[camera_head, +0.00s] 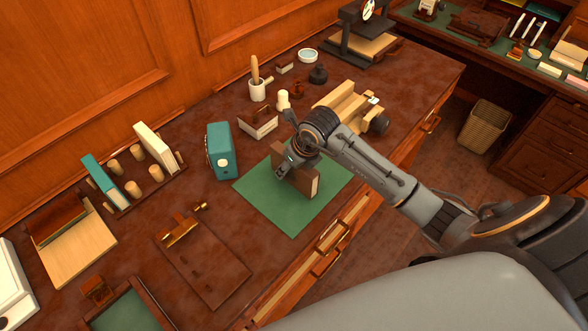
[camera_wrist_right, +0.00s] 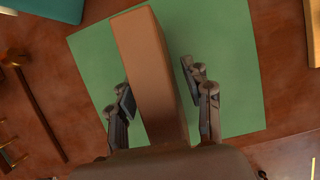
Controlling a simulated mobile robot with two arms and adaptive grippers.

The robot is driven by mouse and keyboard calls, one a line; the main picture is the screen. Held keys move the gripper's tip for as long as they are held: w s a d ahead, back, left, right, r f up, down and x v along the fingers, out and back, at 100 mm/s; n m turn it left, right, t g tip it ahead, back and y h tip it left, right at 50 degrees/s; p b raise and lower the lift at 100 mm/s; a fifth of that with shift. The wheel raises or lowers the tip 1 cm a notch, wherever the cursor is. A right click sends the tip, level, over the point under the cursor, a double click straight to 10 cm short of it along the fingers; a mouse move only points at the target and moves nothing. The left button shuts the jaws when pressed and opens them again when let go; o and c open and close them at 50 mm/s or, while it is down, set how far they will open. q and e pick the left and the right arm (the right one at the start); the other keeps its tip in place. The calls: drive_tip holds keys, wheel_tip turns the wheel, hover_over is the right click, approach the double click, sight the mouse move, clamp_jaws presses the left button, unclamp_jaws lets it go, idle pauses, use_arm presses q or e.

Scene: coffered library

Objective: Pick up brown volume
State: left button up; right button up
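The brown volume (camera_head: 315,187) stands upright on the green mat (camera_head: 262,200) on the desk in the head view. In the right wrist view the brown volume (camera_wrist_right: 150,75) lies between the two fingers of my right gripper (camera_wrist_right: 155,80). The left finger is close against its side, and contact cannot be told. A gap shows between the right finger and the book, so the gripper looks open around it. In the head view my right gripper (camera_head: 285,168) covers part of the volume from above. My left gripper is in neither view.
A teal boxy object (camera_head: 221,151) stands left of the mat. A wooden toy-like vehicle (camera_head: 347,104) and a small card holder (camera_head: 258,123) stand behind it. A brown leather pad (camera_head: 203,262) lies front left. A wastebasket (camera_head: 489,125) stands on the floor.

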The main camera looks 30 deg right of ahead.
clamp_jaws()
drive_tip(key=shift+r, duration=0.15)
